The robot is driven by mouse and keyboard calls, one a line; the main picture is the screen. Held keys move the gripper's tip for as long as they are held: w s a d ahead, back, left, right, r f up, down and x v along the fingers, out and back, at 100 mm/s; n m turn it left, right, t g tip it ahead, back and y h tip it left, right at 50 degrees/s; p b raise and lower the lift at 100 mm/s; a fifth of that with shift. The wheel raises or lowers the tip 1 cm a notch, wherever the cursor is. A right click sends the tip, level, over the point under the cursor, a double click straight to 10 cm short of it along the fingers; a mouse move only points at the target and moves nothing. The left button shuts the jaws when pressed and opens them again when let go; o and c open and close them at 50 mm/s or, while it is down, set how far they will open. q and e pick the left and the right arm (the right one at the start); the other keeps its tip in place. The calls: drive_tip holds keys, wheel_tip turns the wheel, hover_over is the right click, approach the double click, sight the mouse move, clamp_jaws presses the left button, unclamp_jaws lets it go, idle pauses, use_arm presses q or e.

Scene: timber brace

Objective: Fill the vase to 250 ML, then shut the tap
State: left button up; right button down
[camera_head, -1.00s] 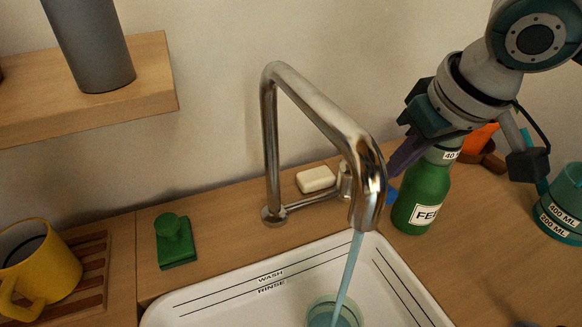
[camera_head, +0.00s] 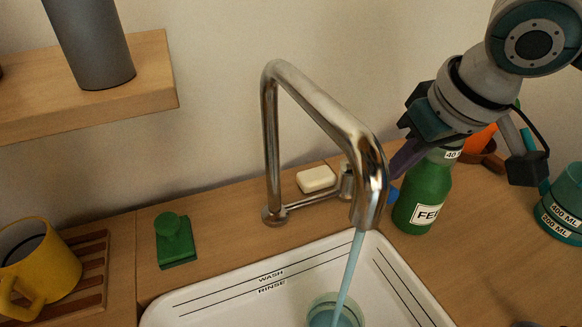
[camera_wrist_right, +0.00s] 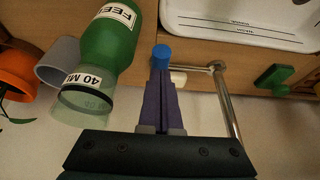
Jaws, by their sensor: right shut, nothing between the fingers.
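The chrome tap (camera_head: 330,125) arches over the sink, and a blue stream of water (camera_head: 350,270) runs from its spout. The stream falls into a clear round vessel (camera_head: 335,314), apparently the vase, in the sink. The lower part of the vessel is cut off by the picture edge, and I cannot read its level. A blue knob (camera_head: 392,195), beside the tap's base, also shows in the right wrist view (camera_wrist_right: 162,53). My right gripper (camera_head: 396,170) is shut and empty, its purple fingertips (camera_wrist_right: 160,75) close to the knob; contact is unclear. My left gripper is out of view.
A green FEED bottle (camera_head: 425,195) stands close beside the right gripper. Soap (camera_head: 316,179) lies behind the sink (camera_head: 215,300). A green block with a knob (camera_head: 175,240) and yellow mug (camera_head: 45,265) are left.

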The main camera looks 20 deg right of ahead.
drive_tip(key=shift+f, duration=0.65)
idle(2.7)
drive_tip(key=shift+f+b, duration=0.1)
drive_tip(key=shift+b, duration=0.25)
drive_tip(key=shift+f, duration=0.45)
wheel_tip(320, 180, up, 7)
drive_tip(key=p, duration=0.8)
drive_tip(key=shift+r+p, duration=0.15)
drive_tip(key=shift+p, duration=0.15)
